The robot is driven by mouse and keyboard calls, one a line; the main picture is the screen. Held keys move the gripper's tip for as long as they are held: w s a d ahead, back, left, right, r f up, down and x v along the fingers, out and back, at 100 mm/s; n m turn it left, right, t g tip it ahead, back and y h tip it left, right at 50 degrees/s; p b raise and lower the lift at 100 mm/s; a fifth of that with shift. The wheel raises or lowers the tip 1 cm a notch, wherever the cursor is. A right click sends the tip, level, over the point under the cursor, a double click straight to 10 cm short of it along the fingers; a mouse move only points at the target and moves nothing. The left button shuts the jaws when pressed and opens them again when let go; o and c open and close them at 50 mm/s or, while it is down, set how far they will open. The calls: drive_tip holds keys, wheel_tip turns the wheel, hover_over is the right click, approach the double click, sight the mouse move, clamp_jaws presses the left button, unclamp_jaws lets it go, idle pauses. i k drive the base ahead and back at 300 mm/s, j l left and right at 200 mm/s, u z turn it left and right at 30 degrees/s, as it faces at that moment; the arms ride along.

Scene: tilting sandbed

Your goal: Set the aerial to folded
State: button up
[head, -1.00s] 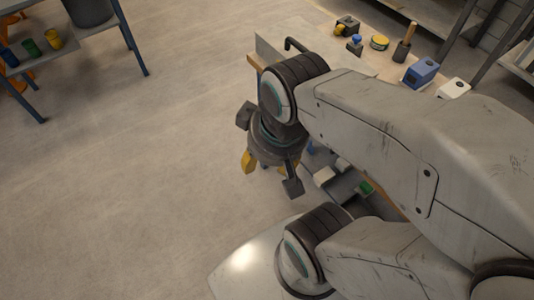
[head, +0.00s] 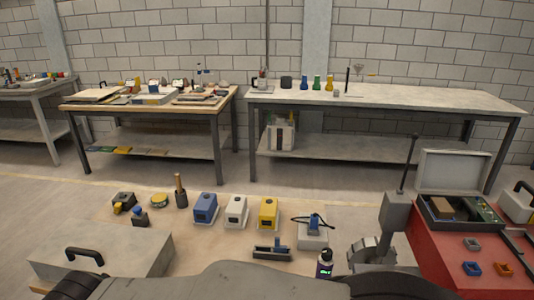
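A thin dark rod (head: 407,165) with a thicker tip stands nearly upright, leaning slightly right, on a grey box (head: 395,212) at the right in the head view. It looks like the aerial, but I cannot tell for sure. A grey bracket-like mechanism (head: 370,252) is just below the box. My gripper is outside the current head view; only part of my arm shows along the bottom edge, well below the rod.
A red bench (head: 440,240) with an open case (head: 455,170) stands right of the rod. Blue (head: 205,207), white (head: 236,210) and yellow (head: 268,212) blocks stand on the near tabletop. A grey lidded box (head: 110,250) is at left. Worktables (head: 390,97) line the back wall.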

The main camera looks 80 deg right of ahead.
sight(415, 136)
drive_tip(key=z, duration=3.75)
